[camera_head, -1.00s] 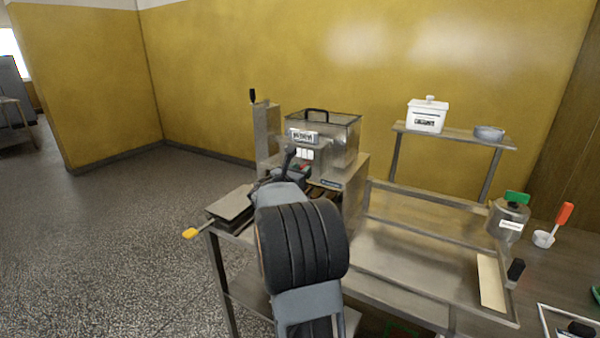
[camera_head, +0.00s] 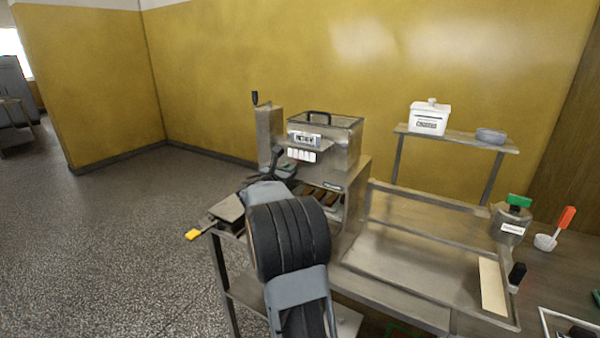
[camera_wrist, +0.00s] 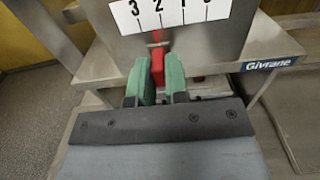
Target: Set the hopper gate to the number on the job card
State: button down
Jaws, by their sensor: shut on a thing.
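The hopper (camera_head: 340,150) is a steel box with a mesh top, on the machine at the table's back. A white number scale (camera_head: 301,155) is on its front. In the wrist view the scale (camera_wrist: 170,12) reads 3, 2, 1 and another figure partly cut off, from left to right. A red gate handle (camera_wrist: 157,62) has a thin red pointer just under the scale, at about the 2. My gripper (camera_wrist: 162,75) has green fingertips and is shut on the red handle. In the head view my gripper (camera_head: 277,160) hides the handle. I cannot make out a job card.
A steel column with a black-handled crank (camera_head: 255,98) stands left of the hopper. Brown bars (camera_head: 318,195) lie below it. A steel tray table (camera_head: 410,260) extends right. A white tub (camera_head: 429,118) stands on a back shelf. Floor at left is clear.

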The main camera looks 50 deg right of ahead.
jog(key=shift+w+a+r, duration=0.1)
jog(key=shift+w+a, duration=0.1)
jog(key=shift+w, duration=0.55)
jog(key=c, duration=1.1)
grip_release()
jog(key=shift+w, duration=0.1)
jog(key=b+v, duration=0.1)
jog(key=v, duration=1.3)
jog(key=shift+d, duration=0.1)
